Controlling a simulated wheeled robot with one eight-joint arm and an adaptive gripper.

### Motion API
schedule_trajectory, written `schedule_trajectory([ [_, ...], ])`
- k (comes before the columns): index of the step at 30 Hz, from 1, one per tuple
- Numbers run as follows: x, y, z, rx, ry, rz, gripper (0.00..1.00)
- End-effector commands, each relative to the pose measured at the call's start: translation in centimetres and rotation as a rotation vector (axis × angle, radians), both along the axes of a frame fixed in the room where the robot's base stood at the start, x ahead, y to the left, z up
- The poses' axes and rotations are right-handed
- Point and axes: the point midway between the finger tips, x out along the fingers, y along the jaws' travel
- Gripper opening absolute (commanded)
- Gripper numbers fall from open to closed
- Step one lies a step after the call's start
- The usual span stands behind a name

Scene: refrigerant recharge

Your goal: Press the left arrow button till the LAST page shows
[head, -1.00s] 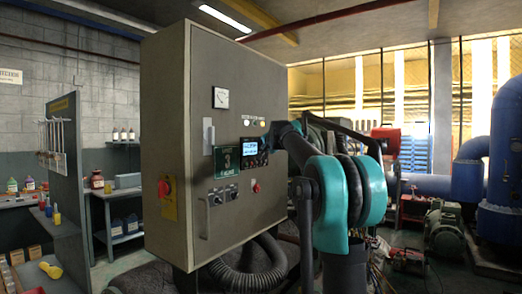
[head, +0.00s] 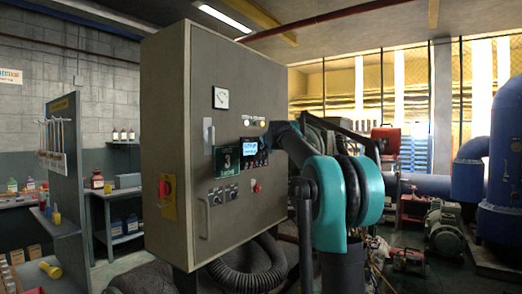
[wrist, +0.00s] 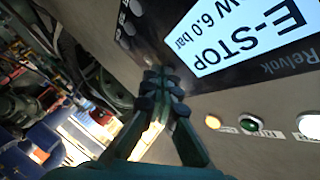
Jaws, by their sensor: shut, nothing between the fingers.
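The control panel's display (head: 249,146) is lit on the grey cabinet front in the head view. In the wrist view the display (wrist: 240,30) appears upside down, with "E-STOP" and "W 6.0 bar" readable; the rest is cut off. Dark round buttons (wrist: 130,28) sit on the black bezel beside it; their arrow markings are not readable. My gripper (wrist: 160,78) is shut and empty, its fingertips at the bezel's edge near a button. Contact cannot be told. In the head view my arm hides the fingertips and part of the bezel.
Indicator lamps (wrist: 213,122) line the cabinet face near the gripper. The cabinet (head: 165,100) also carries a gauge (head: 221,98), a red switch (head: 165,188), a green "3" sign (head: 226,161) and a handle (head: 204,216). Pumps and blue pipes stand at the right.

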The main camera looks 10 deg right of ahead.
Motion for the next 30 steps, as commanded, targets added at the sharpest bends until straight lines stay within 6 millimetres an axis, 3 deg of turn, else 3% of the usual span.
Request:
schedule_trajectory([
  [30, -1.5, -1.5, 0.0, 0.0, 0.0, -0.001, 0.0],
])
